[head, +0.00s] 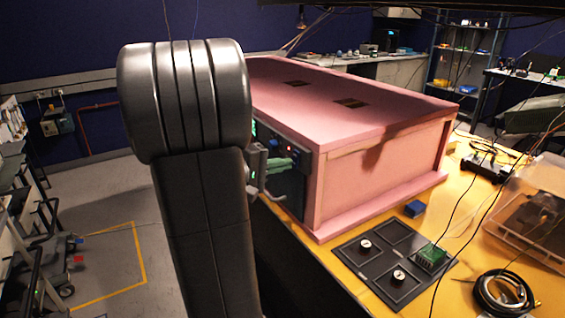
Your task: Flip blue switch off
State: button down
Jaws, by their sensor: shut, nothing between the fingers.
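The pink foam enclosure (375,175) stands on the yellow table, with a dark front panel (290,190) facing left. My arm hides much of that panel. A small blue spot (288,153) near the panel's upper right may be the blue switch; it is too small to tell its position.
A black tray (362,284) with round gauges and a green circuit board (431,257) lies on the table (310,262). A small blue block (414,208), a coiled cable (503,294) and a clear box (535,215) are nearby. Open floor lies at left.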

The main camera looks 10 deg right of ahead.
jog(key=shift+w+d, duration=0.1)
jog(key=shift+d, duration=0.05)
jog(key=shift+f, duration=0.15)
